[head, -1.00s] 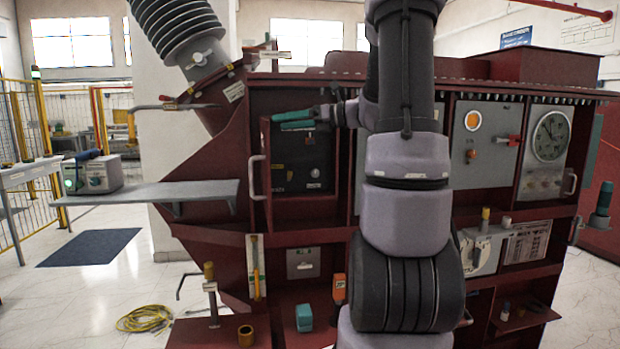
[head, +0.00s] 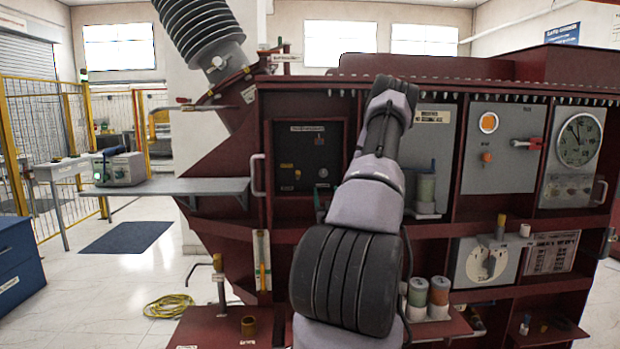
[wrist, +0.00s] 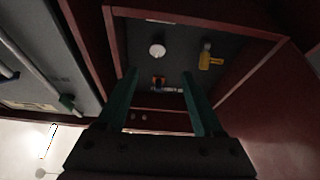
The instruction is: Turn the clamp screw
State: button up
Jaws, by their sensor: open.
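No part is clearly readable as the clamp screw; I cannot tell which one it is. A dark panel (head: 306,150) in the red cabinet carries small fittings, among them a yellow one (head: 287,166). In the head view my arm hides most of the gripper; a bit of teal shows beside the panel.
A grey shelf (head: 165,187) juts out left of the cabinet. Jars (head: 428,297) stand right of my arm. A yellow cable coil (head: 168,306) lies on the floor.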

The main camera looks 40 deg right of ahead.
aim_at(324, 174)
jog(key=shift+m+g, duration=0.3)
jog(key=shift+m, duration=0.1)
jog(key=x, duration=1)
jog(key=shift+w+d+f, duration=0.1)
jog(key=shift+d, duration=0.2)
grip_shut()
